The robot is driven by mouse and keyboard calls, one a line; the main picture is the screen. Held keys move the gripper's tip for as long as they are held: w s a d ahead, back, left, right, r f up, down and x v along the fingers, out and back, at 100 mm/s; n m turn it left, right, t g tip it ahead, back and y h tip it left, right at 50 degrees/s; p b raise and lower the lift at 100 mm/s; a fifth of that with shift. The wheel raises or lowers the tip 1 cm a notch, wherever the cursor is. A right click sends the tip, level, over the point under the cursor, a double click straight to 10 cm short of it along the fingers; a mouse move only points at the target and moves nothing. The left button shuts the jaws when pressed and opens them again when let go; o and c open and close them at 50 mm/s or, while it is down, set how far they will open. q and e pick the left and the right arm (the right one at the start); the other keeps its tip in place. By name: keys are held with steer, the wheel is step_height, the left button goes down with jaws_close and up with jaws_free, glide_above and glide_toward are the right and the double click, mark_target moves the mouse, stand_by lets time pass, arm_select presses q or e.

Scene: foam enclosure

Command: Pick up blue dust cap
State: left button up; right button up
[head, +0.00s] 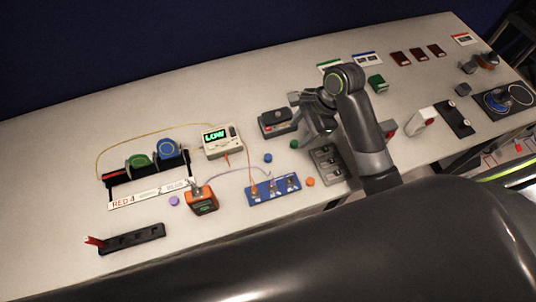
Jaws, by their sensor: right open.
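The blue dust cap (267,158) is a small round blue piece lying on the pale table, between the meter with the green screen and the blue connector panel. My right gripper (302,118) is up and to the right of the cap, apart from it, near the dark grey device. Its jaws are open, and I see nothing held in them. My left gripper is not in view.
A green cap (294,144), an orange cap (310,182) and a purple cap (174,200) lie nearby. The meter (222,141), blue panel (273,190), orange device (203,202) and dark device (278,122) surround the area. Thin cables cross the table.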

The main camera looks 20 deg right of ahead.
step_height(320, 180, up, 3)
steer(key=w+m, duration=0.1)
steer(key=m, duration=0.1)
glide_toward(268, 156)
steer(key=f, duration=0.1)
steer(key=f+p, duration=0.1)
steer(key=shift+w+a+f+y, duration=0.2)
steer(key=shift+a+f+y, duration=0.1)
steer(key=shift+a, duration=0.05)
steer(key=shift+p+x, duration=0.75)
steer(key=shift+x, duration=1.55)
steer(key=shift+a+f, duration=0.1)
steer(key=shift+f, duration=0.3)
steer(key=c, duration=1.1)
